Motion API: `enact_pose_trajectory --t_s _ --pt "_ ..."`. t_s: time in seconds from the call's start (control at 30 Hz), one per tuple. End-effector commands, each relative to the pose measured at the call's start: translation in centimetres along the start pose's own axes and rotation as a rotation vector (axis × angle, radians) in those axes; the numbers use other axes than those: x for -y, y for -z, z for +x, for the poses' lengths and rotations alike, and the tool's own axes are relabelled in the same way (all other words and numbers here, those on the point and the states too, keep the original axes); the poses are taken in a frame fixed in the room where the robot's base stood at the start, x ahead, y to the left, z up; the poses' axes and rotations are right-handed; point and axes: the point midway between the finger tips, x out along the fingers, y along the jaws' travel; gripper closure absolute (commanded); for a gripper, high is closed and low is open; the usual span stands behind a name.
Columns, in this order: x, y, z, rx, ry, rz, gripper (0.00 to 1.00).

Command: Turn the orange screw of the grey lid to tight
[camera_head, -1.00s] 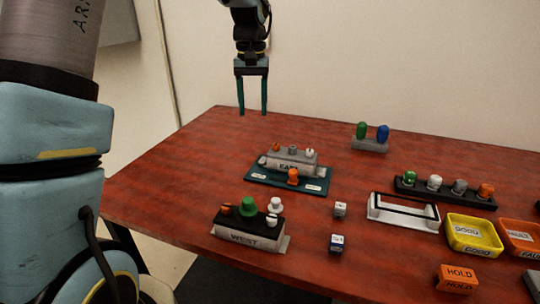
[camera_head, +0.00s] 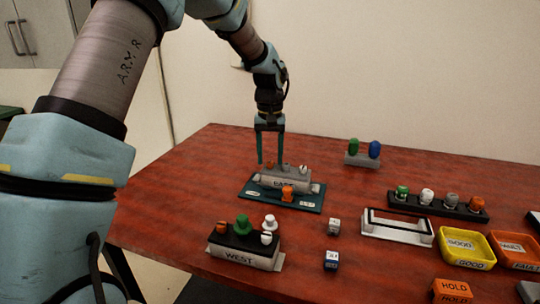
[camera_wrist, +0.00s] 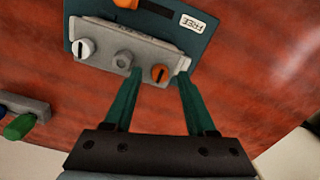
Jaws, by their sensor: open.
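The box labelled EAST (camera_head: 282,182) with a grey lid stands on a dark teal board (camera_head: 254,193). Its lid (camera_wrist: 104,48) carries an orange screw, a grey screw (camera_wrist: 123,59) and a white screw (camera_wrist: 85,47). The slotted orange screw (camera_wrist: 159,73) is at the right end in the wrist view, and in the head view it is at the left (camera_head: 269,165). My gripper (camera_head: 270,163) points down at that end. Its fingers (camera_wrist: 160,75) are apart, one on each side of the orange screw in the picture; contact cannot be told.
An orange piece (camera_head: 287,193) stands on the board before the box. The WEST box (camera_head: 242,256), with a black lid and several knobs, is in front. A stand with green and blue pegs (camera_head: 362,160) is behind right.

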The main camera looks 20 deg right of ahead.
Motion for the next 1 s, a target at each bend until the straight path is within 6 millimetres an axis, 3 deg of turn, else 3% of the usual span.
enact_pose_trajectory --t_s 0.37,0.87,1.0 --pt "-0.01 -0.02 0.68 0.0 -0.001 0.0 0.44" --pt "-0.01 -0.02 0.65 0.0 0.0 0.0 0.99" --pt "0.0 -0.02 0.65 0.0 0.0 0.0 1.0"
